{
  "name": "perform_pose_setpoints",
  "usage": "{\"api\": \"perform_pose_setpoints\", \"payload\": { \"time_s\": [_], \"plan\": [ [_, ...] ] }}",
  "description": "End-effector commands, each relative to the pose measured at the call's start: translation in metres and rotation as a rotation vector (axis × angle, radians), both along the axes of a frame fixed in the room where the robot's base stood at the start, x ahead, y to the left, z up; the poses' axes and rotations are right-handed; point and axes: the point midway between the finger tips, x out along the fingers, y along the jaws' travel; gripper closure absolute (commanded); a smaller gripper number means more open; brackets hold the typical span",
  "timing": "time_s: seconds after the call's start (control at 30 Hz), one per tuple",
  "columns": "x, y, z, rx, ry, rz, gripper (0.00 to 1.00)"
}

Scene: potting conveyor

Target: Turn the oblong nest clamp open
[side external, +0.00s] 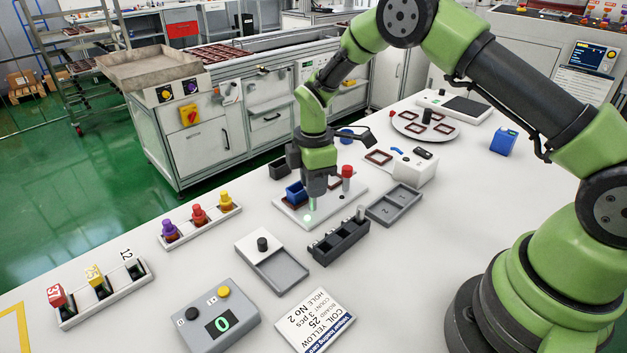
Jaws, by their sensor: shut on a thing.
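A white fixture plate (349,207) lies on the table in the middle of the view. A blue block (296,192) sits at its left part, and a post with a red knob (347,172) stands at its right. My gripper (311,200) points down over the front of the plate, between these two. It is shut on a pale green upright post (311,206), which looks like the clamp's handle. The fingers hide most of it, so I cannot tell which way the clamp is turned. The oblong nest itself is largely hidden behind the gripper.
A black slotted rack (340,243) stands close in front of the plate, with a grey two-compartment tray (394,205) to its right. A white box (414,167) and a round plate (425,125) stand behind.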

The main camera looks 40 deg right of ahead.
Motion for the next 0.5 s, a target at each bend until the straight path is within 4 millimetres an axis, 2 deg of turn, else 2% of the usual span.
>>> {"api": "perform_pose_setpoints", "payload": {
  "time_s": [0.5],
  "plan": [
    [-0.0002, 0.0005, 0.0003, 0.001, -0.003, -0.484, 0.99]
  ]
}}
